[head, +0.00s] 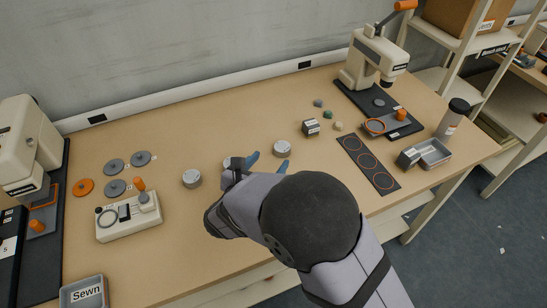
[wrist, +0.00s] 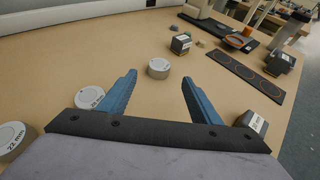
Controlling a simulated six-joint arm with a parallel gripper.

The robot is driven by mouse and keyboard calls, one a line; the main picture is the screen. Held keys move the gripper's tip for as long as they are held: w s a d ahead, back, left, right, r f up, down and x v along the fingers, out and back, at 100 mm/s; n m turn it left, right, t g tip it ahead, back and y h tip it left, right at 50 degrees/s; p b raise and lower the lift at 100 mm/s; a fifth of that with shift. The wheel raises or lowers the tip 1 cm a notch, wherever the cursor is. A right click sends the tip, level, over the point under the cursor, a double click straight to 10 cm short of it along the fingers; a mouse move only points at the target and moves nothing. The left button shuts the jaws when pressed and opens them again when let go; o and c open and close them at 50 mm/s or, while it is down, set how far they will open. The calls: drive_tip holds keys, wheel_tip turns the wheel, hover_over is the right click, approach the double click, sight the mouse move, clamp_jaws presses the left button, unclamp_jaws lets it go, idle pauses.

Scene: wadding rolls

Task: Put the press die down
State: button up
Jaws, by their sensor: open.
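My gripper (head: 268,162) is open, with its two blue fingers spread and nothing between them; it also shows in the wrist view (wrist: 159,78). One round grey-white puck (head: 282,148) sits just beyond the fingertips and appears between them in the wrist view (wrist: 158,68). A second puck (wrist: 90,97) is beside the left finger, and a third puck (wrist: 12,140), marked 22 mm, is farther left. A dark labelled block (wrist: 252,125) stands right of the right finger; my arm hides it in the head view. I cannot tell which of these is the press die.
Another dark block (head: 311,127) stands beyond the pucks. A black strip with orange rings (head: 369,163) lies right. A grey tray (head: 434,153) and a bench press (head: 372,60) are farther right. Grey discs (head: 114,166) and a cream device (head: 128,217) are left.

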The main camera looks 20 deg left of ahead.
drive_tip(key=shift+v, duration=0.85)
